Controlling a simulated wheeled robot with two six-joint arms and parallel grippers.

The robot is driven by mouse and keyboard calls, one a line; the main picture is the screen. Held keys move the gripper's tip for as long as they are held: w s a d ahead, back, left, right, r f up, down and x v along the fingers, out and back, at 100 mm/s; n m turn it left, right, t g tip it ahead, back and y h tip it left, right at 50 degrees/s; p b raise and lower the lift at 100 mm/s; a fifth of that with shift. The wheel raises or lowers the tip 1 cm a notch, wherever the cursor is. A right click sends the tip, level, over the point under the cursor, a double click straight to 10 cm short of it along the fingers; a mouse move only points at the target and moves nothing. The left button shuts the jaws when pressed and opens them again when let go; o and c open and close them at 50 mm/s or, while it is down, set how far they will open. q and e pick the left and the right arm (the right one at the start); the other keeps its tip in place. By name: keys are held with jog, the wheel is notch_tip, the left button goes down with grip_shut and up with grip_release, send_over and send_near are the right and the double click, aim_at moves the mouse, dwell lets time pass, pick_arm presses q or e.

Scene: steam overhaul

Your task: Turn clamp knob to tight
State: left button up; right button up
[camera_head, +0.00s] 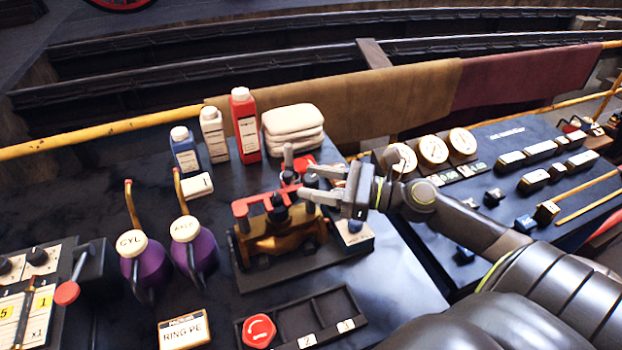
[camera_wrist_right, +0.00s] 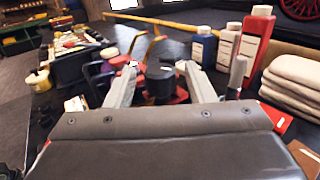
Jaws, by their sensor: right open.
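A clamp fixture with red arms (camera_head: 255,204) and black knobs stands on a brass-coloured block (camera_head: 285,240) in the middle of the bench. My right gripper (camera_head: 309,182) reaches in from the right at the fixture's rear right side. It is open, with its fingers on either side of a black knob (camera_head: 312,180). In the right wrist view, the black knob (camera_wrist_right: 160,82) sits between the two spread fingers (camera_wrist_right: 158,78); I cannot tell whether they touch it. A grey upright post (camera_head: 288,156) stands just behind. My left gripper is not in view.
Blue, white and red bottles (camera_head: 246,125) and folded cloths (camera_head: 293,130) stand behind the fixture. Purple oil cans (camera_head: 194,245) stand to its left. A black tray (camera_head: 300,312) lies in front. A gauge panel (camera_head: 500,165) is at the right.

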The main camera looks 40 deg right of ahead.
jog(key=shift+w+a, duration=0.4)
jog(key=shift+w, duration=0.1)
jog(key=c, duration=0.9)
jog(key=shift+r+m+p, duration=0.15)
jog(key=shift+m+p, duration=0.15)
jog(key=shift+p, duration=0.7)
jog(key=shift+c, duration=0.2)
jog(key=m+t+h+p, duration=0.2)
jog(key=h+p, duration=0.1)
jog(key=p, duration=0.2)
jog(key=m+t+h+p, duration=0.1)
jog(key=m+h+p, duration=0.1)
jog(key=h+p, duration=0.2)
jog(key=shift+m+t+p, duration=0.4)
jog(key=shift+p, duration=0.7)
jog(key=shift+m+t+h+p, duration=0.3)
jog(key=shift+m+h+p, duration=1)
jog(key=shift+h, duration=0.8)
jog(key=shift+f, duration=0.2)
